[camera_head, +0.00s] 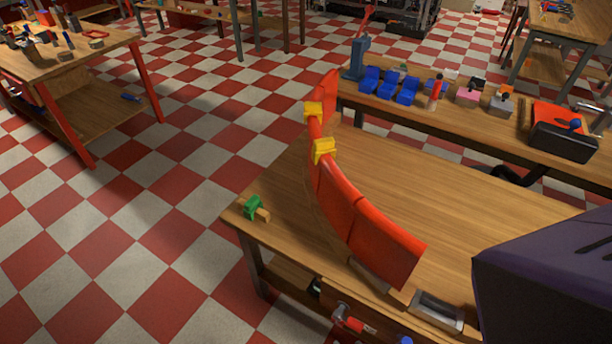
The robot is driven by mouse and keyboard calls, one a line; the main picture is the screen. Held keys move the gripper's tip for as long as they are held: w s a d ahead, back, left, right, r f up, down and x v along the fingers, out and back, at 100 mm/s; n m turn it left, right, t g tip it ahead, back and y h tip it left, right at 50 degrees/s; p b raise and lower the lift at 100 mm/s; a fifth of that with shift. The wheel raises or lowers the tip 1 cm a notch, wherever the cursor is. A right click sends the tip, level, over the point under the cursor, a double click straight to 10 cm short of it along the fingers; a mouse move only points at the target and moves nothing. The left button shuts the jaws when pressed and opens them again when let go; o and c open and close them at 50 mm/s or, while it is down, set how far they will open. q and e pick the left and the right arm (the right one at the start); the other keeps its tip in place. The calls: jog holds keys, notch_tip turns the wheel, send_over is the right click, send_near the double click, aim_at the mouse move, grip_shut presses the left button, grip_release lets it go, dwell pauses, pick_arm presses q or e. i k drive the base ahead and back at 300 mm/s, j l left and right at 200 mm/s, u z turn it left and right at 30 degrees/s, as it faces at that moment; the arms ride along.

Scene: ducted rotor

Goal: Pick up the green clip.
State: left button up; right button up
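The green clip (252,207) is small and sits at the left front corner of the wooden workbench (440,190), on or against a small tan wooden block (264,215). Whether it grips the block or only rests on it, I cannot tell. Two yellow clips (323,150) sit on a curved red duct segment (357,210) that stands on the bench to the right of the green clip. Neither of my grippers is in view.
A large dark purple object (550,275) blocks the bench's right front. Blue bins (388,86) and a black and red box (563,135) line the back bench. Another table (70,55) stands at the left. Checkered floor (130,230) left of the bench is clear.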

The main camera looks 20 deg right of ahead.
aim_at(251, 205)
jog(key=i+j+z, duration=0.15)
jog(key=z, duration=0.25)
jog(key=i+j+z, duration=0.15)
jog(key=j+z, duration=0.25)
jog(key=i+j+z, duration=0.1)
jog(key=z, duration=0.3)
jog(key=j+z, duration=0.3)
jog(key=j, duration=0.15)
jog(key=i+j+z, duration=0.1)
jog(key=j+z, duration=0.15)
jog(key=j, duration=0.2)
